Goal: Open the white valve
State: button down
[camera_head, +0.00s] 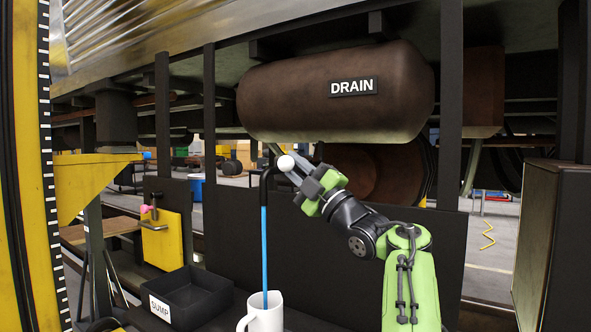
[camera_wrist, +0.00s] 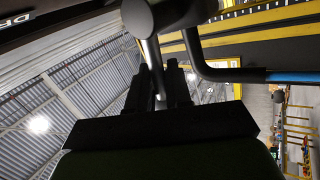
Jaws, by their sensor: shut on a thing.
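The white valve (camera_head: 286,163) shows in the head view as a round white end on a black bent pipe (camera_head: 266,180), below the tank marked DRAIN. My gripper (camera_head: 297,174) reaches it from the lower right. In the wrist view, my gripper (camera_wrist: 166,82) has its two dark fingers shut around a slim grey lever of the valve (camera_wrist: 152,52), whose round end looks shadowed grey. A straight blue stream (camera_head: 264,245) runs from the pipe's mouth down into a white mug (camera_head: 262,317); part of it also shows in the wrist view (camera_wrist: 292,77).
The brown DRAIN tank (camera_head: 300,95) hangs above my gripper. A black open bin marked SUMP (camera_head: 190,295) stands left of the mug. A yellow box with a pink knob (camera_head: 161,238) is farther left. A dark cabinet (camera_head: 550,240) stands at the right.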

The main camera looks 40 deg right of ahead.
jog(key=shift+f+n+g+y, duration=0.15)
jog(key=shift+f+n+y, duration=0.1)
jog(key=shift+n+y, duration=0.5)
jog(key=shift+f+n+g+y, duration=0.25)
jog(key=shift+n+y, duration=0.25)
jog(key=shift+n, duration=0.35)
jog(key=shift+f+n+g+y, duration=0.1)
jog(key=shift+f+n+y, duration=0.15)
jog(key=shift+n+y, duration=0.5)
jog(key=shift+a+n, duration=0.1)
jog(key=shift+n, duration=0.15)
jog(key=c, duration=1.2)
grip_release()
